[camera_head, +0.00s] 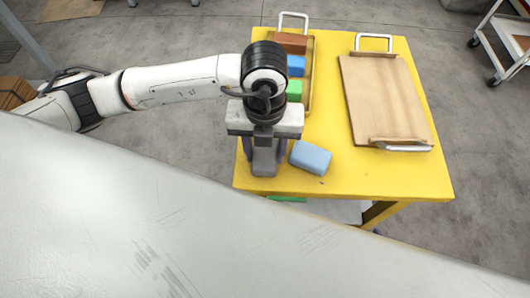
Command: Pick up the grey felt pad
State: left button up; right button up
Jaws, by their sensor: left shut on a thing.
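My left gripper (266,150) reaches down over the left front part of the yellow table (342,172). It is shut on a grey block (264,162), which I take for the grey felt pad. The pad's upper part is hidden by the gripper body. I cannot tell whether the pad touches the table or is held just above it. A light blue block (310,157) lies on the table just right of the gripper, apart from the pad. My right gripper does not show.
A wooden tray (310,70) behind the gripper holds a brown block (291,42), a blue block (296,65) and a green block (294,90). An empty wooden tray (387,98) with white handles lies at right. Bare table separates the trays. A cart (505,45) stands far right.

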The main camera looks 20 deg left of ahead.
aim_at(265, 154)
pick_arm(q)
jog(key=shift+r, duration=0.1)
notch_tip(265, 154, up, 10)
jog(key=shift+p, duration=0.35)
